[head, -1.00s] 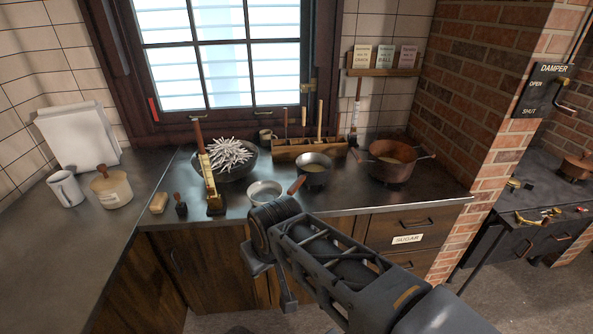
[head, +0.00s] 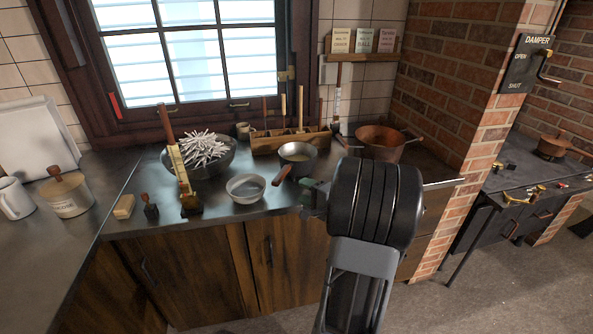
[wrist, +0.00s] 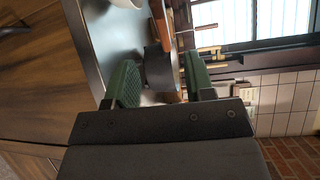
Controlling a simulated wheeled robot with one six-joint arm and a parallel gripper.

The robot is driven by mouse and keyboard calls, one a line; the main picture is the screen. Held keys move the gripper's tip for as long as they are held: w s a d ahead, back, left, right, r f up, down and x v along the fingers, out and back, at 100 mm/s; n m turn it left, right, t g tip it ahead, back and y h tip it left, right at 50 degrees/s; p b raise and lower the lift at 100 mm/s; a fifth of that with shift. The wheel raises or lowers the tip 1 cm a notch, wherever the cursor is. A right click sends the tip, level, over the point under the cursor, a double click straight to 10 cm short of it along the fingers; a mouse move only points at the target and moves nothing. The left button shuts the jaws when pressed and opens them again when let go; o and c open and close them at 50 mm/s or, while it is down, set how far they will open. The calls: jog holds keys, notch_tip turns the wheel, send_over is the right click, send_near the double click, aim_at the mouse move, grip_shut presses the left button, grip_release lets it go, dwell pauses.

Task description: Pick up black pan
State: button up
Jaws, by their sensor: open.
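The black pan (head: 297,157) is small and dark, with a wooden handle pointing to the front left. It stands on the dark counter, in front of the wooden rack. My gripper (head: 308,194) is just in front and right of the pan in the head view, its fingers mostly hidden behind my wrist. In the wrist view, my gripper (wrist: 160,66) shows two green-padded fingers apart, with the dark pan side (wrist: 158,70) beyond and between them. I cannot tell whether either finger touches it.
A pale bowl (head: 246,188) is left of the pan, and a copper pot (head: 380,141) is to its right. A wooden rack (head: 290,141) stands behind. A brass tool (head: 186,190) and a large dark bowl (head: 225,162) are farther left.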

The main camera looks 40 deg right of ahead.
aim_at(286, 174)
jog(key=shift+m+t+h, duration=0.3)
jog(key=shift+m+h, duration=0.1)
jog(key=shift+h, duration=0.2)
jog(key=w, duration=0.4)
jog(key=w+d+p, duration=0.1)
jog(key=w, duration=0.2)
jog(key=shift+d+f, duration=0.1)
jog(key=shift+f, duration=0.25)
jog(key=shift+w+f+p, duration=0.15)
jog(key=shift+w+p, duration=0.3)
jog(key=shift+w, duration=1.1)
jog(key=shift+w+f+p, duration=0.1)
jog(key=shift+w+p, duration=0.35)
jog(key=shift+w, duration=1.1)
jog(key=shift+c, duration=0.5)
grip_shut()
jog(key=shift+r, duration=0.15)
